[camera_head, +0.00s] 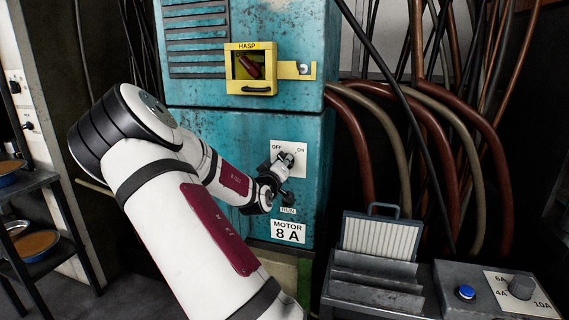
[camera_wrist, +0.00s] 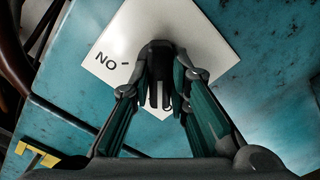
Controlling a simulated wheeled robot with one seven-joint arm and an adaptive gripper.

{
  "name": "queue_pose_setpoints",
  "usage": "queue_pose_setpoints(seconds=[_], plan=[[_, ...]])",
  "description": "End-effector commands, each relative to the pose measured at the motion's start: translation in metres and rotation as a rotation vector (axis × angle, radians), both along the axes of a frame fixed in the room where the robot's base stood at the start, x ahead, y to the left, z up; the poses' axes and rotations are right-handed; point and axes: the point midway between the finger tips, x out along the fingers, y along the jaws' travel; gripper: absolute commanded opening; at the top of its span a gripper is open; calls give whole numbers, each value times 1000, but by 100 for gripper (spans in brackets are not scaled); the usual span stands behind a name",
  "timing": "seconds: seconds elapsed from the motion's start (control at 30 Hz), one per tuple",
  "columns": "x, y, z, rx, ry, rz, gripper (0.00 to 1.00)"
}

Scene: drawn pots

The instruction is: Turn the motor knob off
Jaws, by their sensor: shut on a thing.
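The motor knob (camera_wrist: 160,60) is dark and sits on a white plate (camera_head: 303,147) marked OFF at left and ON at right, on a teal cabinet. The plate (camera_wrist: 110,45) also shows in the wrist view, turned round, with the ON lettering and a short dash beside the knob. My gripper (camera_wrist: 160,82) is shut on the knob, one finger on each side of it. In the head view my gripper (camera_head: 277,172) covers part of the plate and knob. I cannot tell which mark the knob points to. A MOTOR 8 A label (camera_head: 289,232) is below.
A yellow HASP box (camera_head: 250,89) is above the plate. Thick brown hoses (camera_head: 445,140) hang right of the cabinet. A grey console (camera_head: 480,290) with a blue button (camera_head: 465,292) and another knob (camera_head: 521,286) stands at lower right. A shelf with pans (camera_head: 35,243) is at left.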

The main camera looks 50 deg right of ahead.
Motion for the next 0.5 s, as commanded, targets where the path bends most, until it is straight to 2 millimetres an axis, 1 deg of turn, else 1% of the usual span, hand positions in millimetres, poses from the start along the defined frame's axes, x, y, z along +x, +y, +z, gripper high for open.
queue_pose_setpoints(seconds=[0.2, 0.5], plan=[[-1, 0, -3, -13, 47, -1, 0], [-1, 0, -3, -17, 57, -1, 0]])
